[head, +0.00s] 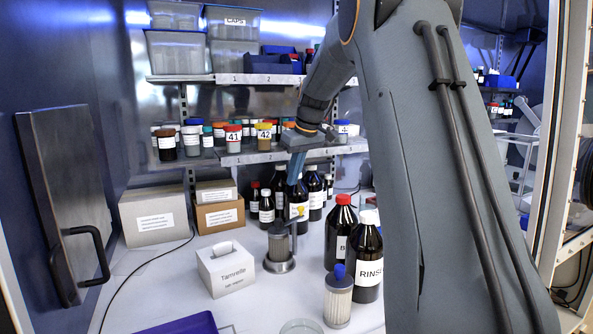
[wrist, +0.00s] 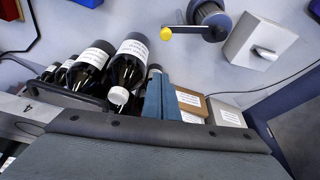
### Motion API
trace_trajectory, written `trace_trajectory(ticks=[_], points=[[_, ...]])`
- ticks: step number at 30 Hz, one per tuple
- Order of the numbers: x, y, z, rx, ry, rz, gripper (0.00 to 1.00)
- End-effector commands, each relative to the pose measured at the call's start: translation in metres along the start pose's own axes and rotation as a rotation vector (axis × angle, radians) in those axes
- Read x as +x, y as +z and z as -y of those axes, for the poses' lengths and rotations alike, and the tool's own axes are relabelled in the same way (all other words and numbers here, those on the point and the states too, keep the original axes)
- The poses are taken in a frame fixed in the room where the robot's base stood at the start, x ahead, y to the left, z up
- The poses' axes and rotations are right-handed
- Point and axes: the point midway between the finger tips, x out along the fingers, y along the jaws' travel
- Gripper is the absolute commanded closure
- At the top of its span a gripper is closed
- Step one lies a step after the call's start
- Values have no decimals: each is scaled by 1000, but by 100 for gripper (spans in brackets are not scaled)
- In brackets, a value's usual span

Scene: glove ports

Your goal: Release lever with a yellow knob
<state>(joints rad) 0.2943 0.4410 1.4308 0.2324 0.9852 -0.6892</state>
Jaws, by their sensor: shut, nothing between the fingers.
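The lever (wrist: 190,33) is a dark bar with a yellow knob (wrist: 166,33) at its end, at the top of the wrist view. It joins a grey cylindrical filter holder (wrist: 208,14). In the head view the holder (head: 278,246) stands on a round metal base on the white worktop, and the yellow knob (head: 298,211) shows small in front of a bottle label. My gripper (head: 295,170) points down above the knob, its blue fingers shut and empty. In the wrist view the fingers (wrist: 160,98) are apart from the knob.
Dark bottles (wrist: 127,62) stand close beside my fingers. A white tissue box (head: 227,269) is left of the holder. A red-capped bottle (head: 340,235), a rinse bottle (head: 367,262) and a blue-topped filter (head: 338,300) stand to the right. A jar shelf (head: 262,156) is behind.

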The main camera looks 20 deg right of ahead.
Motion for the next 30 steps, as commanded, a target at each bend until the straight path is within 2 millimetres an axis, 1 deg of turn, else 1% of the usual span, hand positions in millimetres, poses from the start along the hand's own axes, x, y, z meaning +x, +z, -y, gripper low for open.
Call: trace_trajectory(ticks=[3,9,12,18,22,30], points=[[23,1,0,2,-2,4,100],[61,1,0,0,-2,4,100],[54,18,0,4,0,2,100],[53,36,0,1,1,1,100],[53,40,0,1,1,1,100],[54,41,0,1,1,1,100]])
